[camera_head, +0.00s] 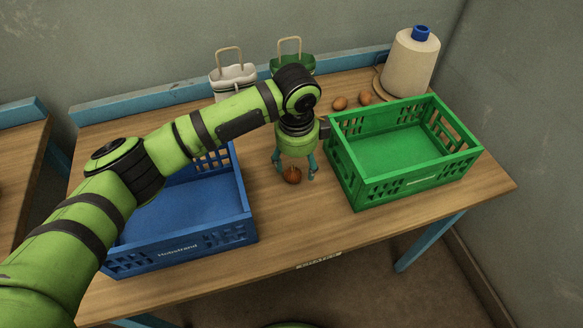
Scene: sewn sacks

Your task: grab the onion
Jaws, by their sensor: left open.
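A small round reddish-brown onion (292,176) lies on the wooden table between the blue crate and the green crate. My left gripper (294,173) points down over it, its teal fingers spread apart on either side of the onion. The fingertips are near table height. I cannot tell whether either finger touches the onion. Two more brown onion-like items, one (340,103) and another (365,98), lie on the table behind the green crate. My right gripper is not in view.
An empty blue crate (180,250) stands left and an empty green crate (408,190) right. Behind are a white sack (232,76), a green sack (300,62) and a thread cone (408,62). The front strip of the table (300,235) is clear.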

